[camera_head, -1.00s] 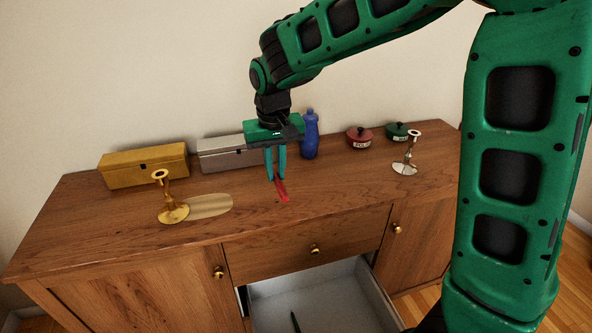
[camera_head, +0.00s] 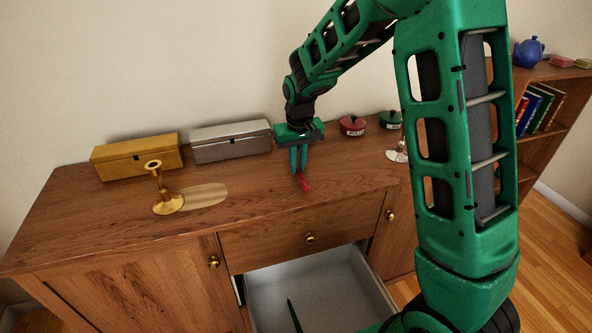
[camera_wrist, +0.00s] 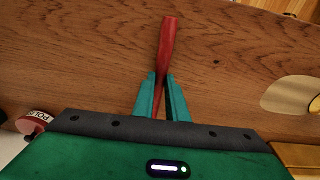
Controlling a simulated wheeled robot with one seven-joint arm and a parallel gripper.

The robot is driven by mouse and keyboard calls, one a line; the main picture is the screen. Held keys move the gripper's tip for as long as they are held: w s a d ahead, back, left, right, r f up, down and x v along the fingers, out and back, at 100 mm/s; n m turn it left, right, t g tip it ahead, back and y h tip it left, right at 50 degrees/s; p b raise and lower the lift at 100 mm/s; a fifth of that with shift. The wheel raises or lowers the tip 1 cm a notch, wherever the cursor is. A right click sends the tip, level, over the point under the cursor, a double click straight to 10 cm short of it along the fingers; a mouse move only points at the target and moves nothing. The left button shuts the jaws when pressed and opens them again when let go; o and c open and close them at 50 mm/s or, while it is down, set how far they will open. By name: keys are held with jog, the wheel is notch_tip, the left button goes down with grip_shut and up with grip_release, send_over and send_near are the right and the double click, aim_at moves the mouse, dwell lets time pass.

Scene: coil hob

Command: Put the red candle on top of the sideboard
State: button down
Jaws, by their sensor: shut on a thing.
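The red candle (camera_head: 304,183) is held between the fingers of my gripper (camera_head: 301,172), over the right-of-middle part of the sideboard top (camera_head: 250,205). In the wrist view the candle (camera_wrist: 167,45) sticks out past the fingertips of my gripper (camera_wrist: 161,88), which is shut on it. The candle's far end is close to the wood; I cannot tell whether it touches.
A brass candlestick (camera_head: 160,190) stands at left, beside a pale oval patch (camera_head: 205,195). A gold box (camera_head: 137,158), a grey box (camera_head: 230,141), a red pot (camera_head: 352,126) and a green pot (camera_head: 390,119) stand behind. The drawer (camera_head: 315,280) below is open.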

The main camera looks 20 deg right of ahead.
aim_at(298, 173)
jog(key=shift+f, duration=0.95)
jog(key=c, duration=1.8)
grip_release()
jog(key=shift+f, duration=0.1)
jog(key=shift+o, duration=0.2)
notch_tip(298, 173, up, 12)
jog(key=s, duration=0.1)
jog(key=shift+s+a, duration=0.15)
jog(key=shift+s, duration=0.25)
